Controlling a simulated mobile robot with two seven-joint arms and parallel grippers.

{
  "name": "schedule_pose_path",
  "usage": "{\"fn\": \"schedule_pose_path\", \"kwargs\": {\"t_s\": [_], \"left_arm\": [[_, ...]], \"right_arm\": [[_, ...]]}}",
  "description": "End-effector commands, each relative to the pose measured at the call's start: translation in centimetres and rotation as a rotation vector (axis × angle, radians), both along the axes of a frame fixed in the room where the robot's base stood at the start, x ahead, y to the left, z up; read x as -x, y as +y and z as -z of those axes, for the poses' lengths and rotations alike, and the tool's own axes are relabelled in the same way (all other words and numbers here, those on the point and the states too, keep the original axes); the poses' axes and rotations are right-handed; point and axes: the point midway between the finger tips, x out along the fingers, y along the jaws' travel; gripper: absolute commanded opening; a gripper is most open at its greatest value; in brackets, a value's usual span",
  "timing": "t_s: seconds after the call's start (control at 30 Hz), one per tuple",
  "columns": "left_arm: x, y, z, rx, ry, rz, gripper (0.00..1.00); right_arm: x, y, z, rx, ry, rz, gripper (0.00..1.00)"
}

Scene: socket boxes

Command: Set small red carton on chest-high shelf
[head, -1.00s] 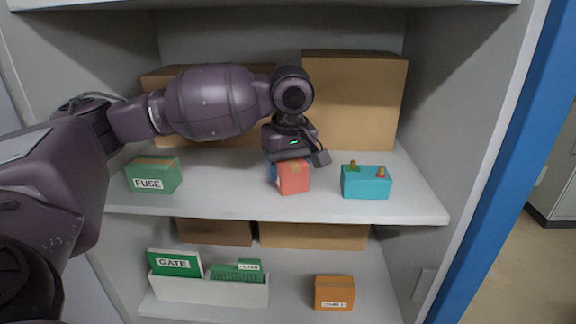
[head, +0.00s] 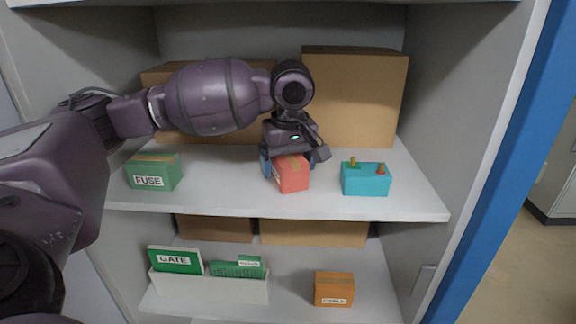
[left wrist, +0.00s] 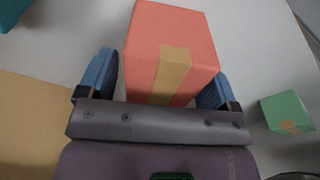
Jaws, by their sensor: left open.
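The small red carton (head: 291,174) sits on the upper shelf (head: 235,201), between the green FUSE box and the teal box. It has a tan tape strip on top. It also shows in the left wrist view (left wrist: 192,35), resting on the pale shelf surface. My left gripper (head: 287,160) is open, just behind and above the carton. In the left wrist view its two blue fingers (left wrist: 160,88) stand on either side of the carton's near end, with a small gap at the left finger. My right gripper is not in view.
A green FUSE box (head: 152,172) stands left and a teal box (head: 365,180) with small knobs stands right. Large brown cartons (head: 354,100) stand behind. The lower shelf holds a white tray (head: 210,288) of green cards and an orange box (head: 334,289).

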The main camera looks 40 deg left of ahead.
Motion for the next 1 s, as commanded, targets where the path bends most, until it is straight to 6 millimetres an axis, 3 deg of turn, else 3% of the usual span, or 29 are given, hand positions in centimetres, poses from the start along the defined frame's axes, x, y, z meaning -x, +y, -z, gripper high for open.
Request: {"fn": "schedule_pose_path", "kwargs": {"t_s": [0.3, 0.5, 1.0], "left_arm": [[0.3, -0.5, -4.8, 0.001, -0.003, 0.0, 0.85], [0.4, -0.7, -6.7, 0.001, -0.002, 0.0, 0.85], [0.5, -0.7, -7.1, 0.0, 0.0, 0.0, 0.85]], "right_arm": [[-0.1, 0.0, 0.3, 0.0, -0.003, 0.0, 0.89], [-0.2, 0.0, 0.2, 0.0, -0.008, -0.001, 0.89], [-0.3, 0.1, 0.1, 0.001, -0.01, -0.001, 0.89]]}}
